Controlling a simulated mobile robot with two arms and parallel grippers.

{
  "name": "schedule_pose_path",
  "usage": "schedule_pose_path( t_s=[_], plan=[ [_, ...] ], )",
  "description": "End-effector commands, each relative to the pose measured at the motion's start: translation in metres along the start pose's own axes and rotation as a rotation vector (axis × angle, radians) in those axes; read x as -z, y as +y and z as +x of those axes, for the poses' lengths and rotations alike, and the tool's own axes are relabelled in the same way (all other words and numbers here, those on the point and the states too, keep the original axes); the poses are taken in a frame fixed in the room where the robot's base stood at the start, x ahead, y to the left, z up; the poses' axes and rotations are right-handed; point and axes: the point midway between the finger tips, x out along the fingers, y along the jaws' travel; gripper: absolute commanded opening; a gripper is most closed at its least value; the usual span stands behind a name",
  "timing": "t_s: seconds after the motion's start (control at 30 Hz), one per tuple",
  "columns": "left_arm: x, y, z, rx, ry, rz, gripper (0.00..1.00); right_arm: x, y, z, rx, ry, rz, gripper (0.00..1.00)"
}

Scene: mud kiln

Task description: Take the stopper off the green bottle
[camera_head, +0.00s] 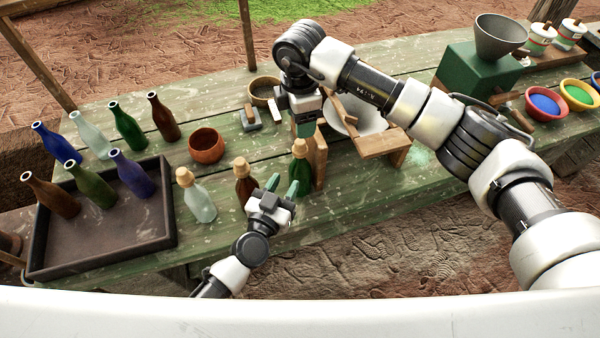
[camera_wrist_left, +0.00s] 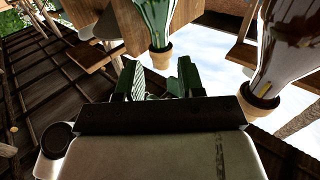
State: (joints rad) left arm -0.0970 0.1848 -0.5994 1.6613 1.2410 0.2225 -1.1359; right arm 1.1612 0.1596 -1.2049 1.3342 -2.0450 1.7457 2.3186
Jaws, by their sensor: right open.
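The green bottle (camera_head: 299,178) stands upright near the front edge of the green table, with its tan stopper (camera_head: 299,147) in its mouth. In the left wrist view, which is upside down, the green bottle (camera_wrist_left: 154,20) and its stopper (camera_wrist_left: 162,57) show beyond the fingers. My left gripper (camera_head: 283,186) is open and empty, just in front of the bottle; its fingers (camera_wrist_left: 159,80) show apart in the wrist view. My right gripper (camera_head: 305,128) is open and points down just behind and above the stopper. Its fingertips are hard to make out.
A brown stoppered bottle (camera_head: 246,185) and a clear stoppered bottle (camera_head: 199,200) stand close to the left. A wooden stand (camera_head: 320,160) is close on the right. A dark tray (camera_head: 120,228) with open bottles, an orange bowl (camera_head: 206,146) and a grinder (camera_head: 476,75) are farther off.

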Motion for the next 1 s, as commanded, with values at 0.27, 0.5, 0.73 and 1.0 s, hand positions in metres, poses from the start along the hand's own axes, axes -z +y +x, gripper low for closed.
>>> schedule_pose_path(
  t_s=[0.27, 0.5, 0.73, 1.0],
  plan=[
    [0.002, 0.001, 0.053, -0.002, 0.004, 0.001, 0.38, 0.001, 0.0, 0.0, 0.0, 0.005, -0.003, 0.57],
    [0.001, 0.001, 0.083, -0.003, 0.001, -0.002, 0.38, 0.001, -0.001, 0.0, 0.0, 0.006, -0.004, 0.57],
    [0.001, 0.001, 0.091, -0.002, 0.001, -0.001, 0.38, 0.001, -0.001, 0.0, 0.0, 0.007, -0.004, 0.57],
    [0.001, 0.001, 0.091, -0.002, 0.001, -0.002, 0.26, 0.002, -0.001, 0.0, 0.0, 0.007, -0.005, 0.57]
  ],
)
